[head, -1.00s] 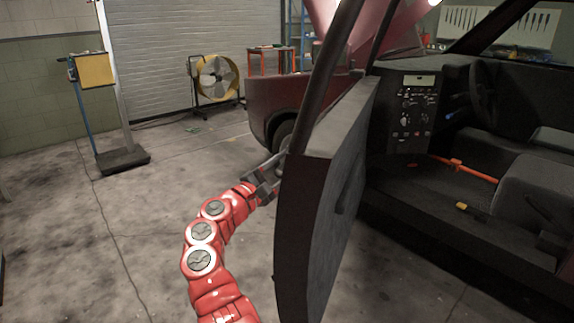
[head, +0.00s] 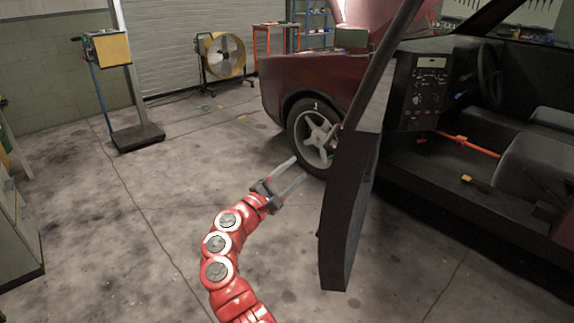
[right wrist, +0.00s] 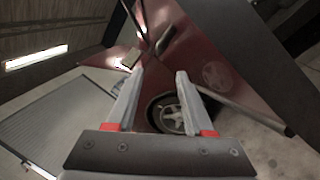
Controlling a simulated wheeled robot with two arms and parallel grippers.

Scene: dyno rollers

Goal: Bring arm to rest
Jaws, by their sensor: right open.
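My right arm is red and reaches up from the bottom of the head view. Its gripper (head: 292,175) is open and empty, with two grey fingers spread apart. It is to the left of the open car door (head: 347,215), in front of the car's front wheel (head: 314,134). In the right wrist view the open fingers (right wrist: 153,95) point toward the red car body (right wrist: 205,65) and the wheel (right wrist: 172,115), with nothing between them. My left gripper is not in view.
The door stands open close to the right of my arm. The car interior (head: 470,150) is beyond it. A yellow fan (head: 222,56) and a stand with a yellow box (head: 112,48) are at the back left. A cabinet (head: 18,220) is at the left edge. The concrete floor between is clear.

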